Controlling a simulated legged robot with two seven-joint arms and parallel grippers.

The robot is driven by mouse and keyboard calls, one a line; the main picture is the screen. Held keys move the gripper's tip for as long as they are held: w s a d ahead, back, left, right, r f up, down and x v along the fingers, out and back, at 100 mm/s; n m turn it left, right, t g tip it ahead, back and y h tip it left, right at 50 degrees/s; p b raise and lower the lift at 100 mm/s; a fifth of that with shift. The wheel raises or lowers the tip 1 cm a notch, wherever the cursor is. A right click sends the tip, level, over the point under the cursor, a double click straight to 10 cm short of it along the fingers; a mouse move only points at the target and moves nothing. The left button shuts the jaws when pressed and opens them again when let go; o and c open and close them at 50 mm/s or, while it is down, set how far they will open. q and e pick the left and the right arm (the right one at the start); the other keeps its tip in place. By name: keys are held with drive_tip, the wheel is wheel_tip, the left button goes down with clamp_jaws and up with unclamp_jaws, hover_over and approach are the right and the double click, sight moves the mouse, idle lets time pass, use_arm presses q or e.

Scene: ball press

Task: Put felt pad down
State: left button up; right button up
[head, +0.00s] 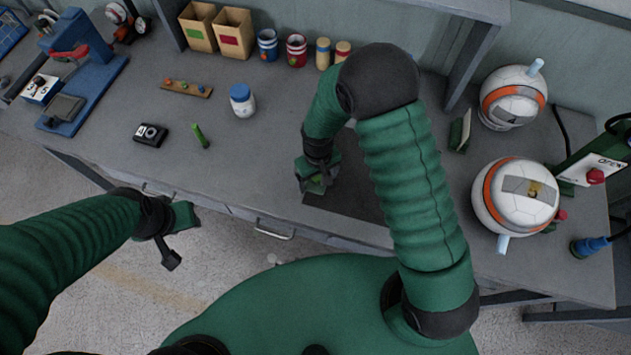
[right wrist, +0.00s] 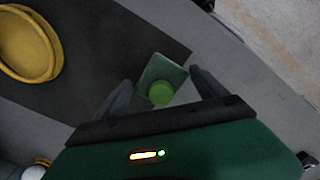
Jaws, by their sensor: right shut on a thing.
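My right gripper (head: 318,182) is low over the dark mat (head: 345,203) on the workbench. It is shut on the felt pad, a small green square with a round green knob (right wrist: 160,92), which sits between the two fingers in the right wrist view. The pad is over or on the mat (right wrist: 100,60), near its edge; I cannot tell whether it touches. In the head view the gripper and arm mostly hide the pad. My left gripper (head: 178,235) hangs in front of the bench edge, away from the objects, and its finger gap is unclear.
A yellow round dish (right wrist: 28,45) lies on the mat. Two white-and-orange balls (head: 515,97) (head: 516,195) stand at the right, near the green press (head: 600,160). A white jar (head: 242,100), a green marker (head: 200,135) and a black camera-like box (head: 150,134) are left of the arm.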

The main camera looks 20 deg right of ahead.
sight(317, 184)
drive_tip(key=f, duration=0.3)
drive_tip(key=shift+d, duration=0.35)
drive_tip(key=shift+a+f, duration=0.2)
drive_tip(key=shift+a, duration=0.9)
drive_tip(key=o, duration=0.9)
drive_tip(key=shift+a, duration=0.1)
drive_tip(key=shift+c, duration=0.2)
drive_tip(key=shift+o, duration=1.1)
drive_tip(key=shift+d+f, duration=0.1)
drive_tip(key=shift+d, duration=0.75)
drive_tip(key=shift+w+r, duration=0.1)
drive_tip(key=shift+r, duration=0.35)
drive_tip(key=r, duration=0.7)
drive_tip(key=a+r, duration=0.1)
drive_tip(key=r, duration=0.3)
use_arm(q)
drive_tip(key=shift+a+f, duration=0.1)
drive_tip(key=shift+f, duration=0.05)
use_arm(e)
drive_tip(key=shift+s+d+r+m+t, duration=0.35)
drive_tip(key=shift+s+d+r+t, duration=0.1)
drive_tip(key=shift+s+d+r, duration=0.95)
drive_tip(key=shift+s+d+r+m+t, duration=0.3)
drive_tip(key=shift+s+d+r+t, duration=0.2)
drive_tip(key=shift+s+d+r, duration=0.85)
drive_tip(key=shift+s+d+r+m+t, duration=0.4)
drive_tip(key=shift+s+d+r, duration=0.5)
drive_tip(key=shift+s, duration=0.85)
